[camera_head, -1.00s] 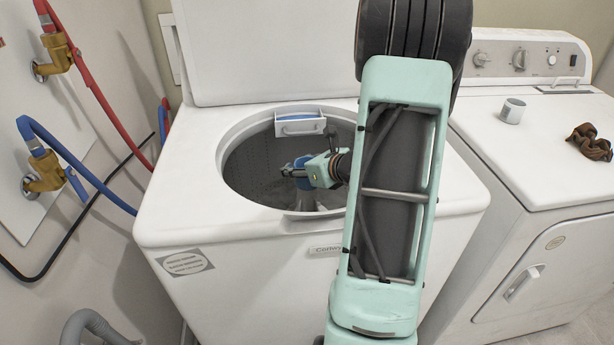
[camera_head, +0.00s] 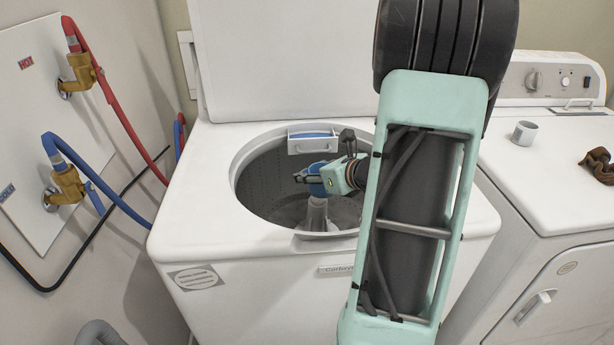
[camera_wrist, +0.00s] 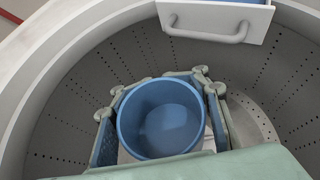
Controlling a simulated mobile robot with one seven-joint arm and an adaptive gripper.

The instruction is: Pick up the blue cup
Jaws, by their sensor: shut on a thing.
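The blue cup (camera_wrist: 160,118) is between the two fingers of my gripper (camera_wrist: 158,95) in the wrist view, its open mouth facing the camera. My gripper is shut on it, with a finger against each side. In the head view, my gripper (camera_head: 312,178) is inside the round opening of the washing machine (camera_head: 230,250), above the central agitator (camera_head: 318,214). The cup (camera_head: 317,168) shows there as a blue patch, partly hidden by the gripper.
The tub's rim (camera_head: 248,157) surrounds my gripper, and a dispenser drawer with a handle (camera_wrist: 212,30) juts in at the back. The lid (camera_head: 285,60) stands open behind. A grey cup (camera_head: 525,133) and a brown cloth (camera_head: 597,165) lie on the dryer to the right.

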